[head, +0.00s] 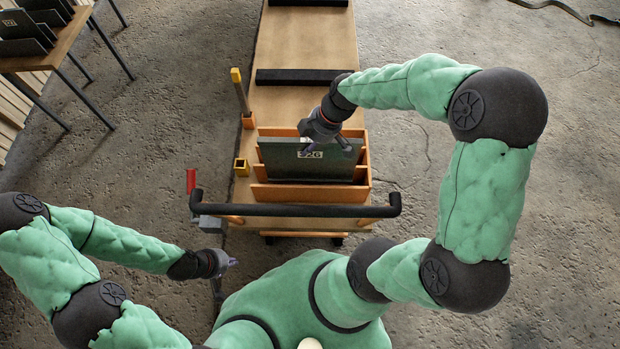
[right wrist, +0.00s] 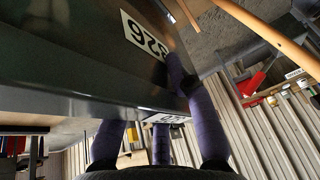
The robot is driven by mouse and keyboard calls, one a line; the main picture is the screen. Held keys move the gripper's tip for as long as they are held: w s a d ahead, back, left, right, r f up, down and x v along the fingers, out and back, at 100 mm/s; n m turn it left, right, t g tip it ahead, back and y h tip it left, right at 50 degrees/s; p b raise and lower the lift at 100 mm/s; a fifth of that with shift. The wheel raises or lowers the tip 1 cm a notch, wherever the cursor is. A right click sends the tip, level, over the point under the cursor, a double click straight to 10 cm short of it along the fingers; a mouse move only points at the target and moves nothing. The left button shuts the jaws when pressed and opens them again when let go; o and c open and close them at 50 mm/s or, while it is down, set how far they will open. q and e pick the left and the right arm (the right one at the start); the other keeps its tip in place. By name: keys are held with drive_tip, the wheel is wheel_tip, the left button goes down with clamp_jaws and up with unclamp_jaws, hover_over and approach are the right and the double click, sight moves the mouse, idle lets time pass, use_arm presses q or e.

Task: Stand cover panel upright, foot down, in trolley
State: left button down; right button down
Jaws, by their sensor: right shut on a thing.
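The cover panel (head: 290,165) is a dark grey-green plate with a white number label facing me. In the head view it stands roughly upright inside the orange slotted rack (head: 262,191) on the trolley (head: 300,53). My right gripper (head: 327,146) is shut on its upper edge, right of the middle. In the right wrist view the panel (right wrist: 70,55) fills the upper left, with my right fingers (right wrist: 165,120) at its edge. The panel's lower edge is hidden, so I cannot tell whether it touches the rack's floor. My left gripper (head: 230,264) is away from it, left of the trolley handle; its jaws are too small to read.
The black trolley handle (head: 300,210) crosses in front of the rack. A yellow-tipped post (head: 240,90) and a yellow socket (head: 241,167) are on the trolley's left edge. Black strips (head: 300,77) cross the deck behind. A table (head: 60,48) with dark panels stands at upper left.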

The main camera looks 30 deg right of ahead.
sight(308, 163)
wheel_tip(308, 163, down, 4)
drive_tip(key=shift+a+r+b, duration=0.1)
drive_tip(key=shift+r+b, duration=0.1)
drive_tip(key=shift+b, duration=0.3)
drive_tip(key=shift+f+b, duration=0.85)
drive_tip(key=shift+f, duration=2.05)
drive_tip(key=shift+f, duration=0.15)
drive_tip(key=c, duration=1.1)
unclamp_jaws()
drive_tip(key=shift+o, duration=0.2)
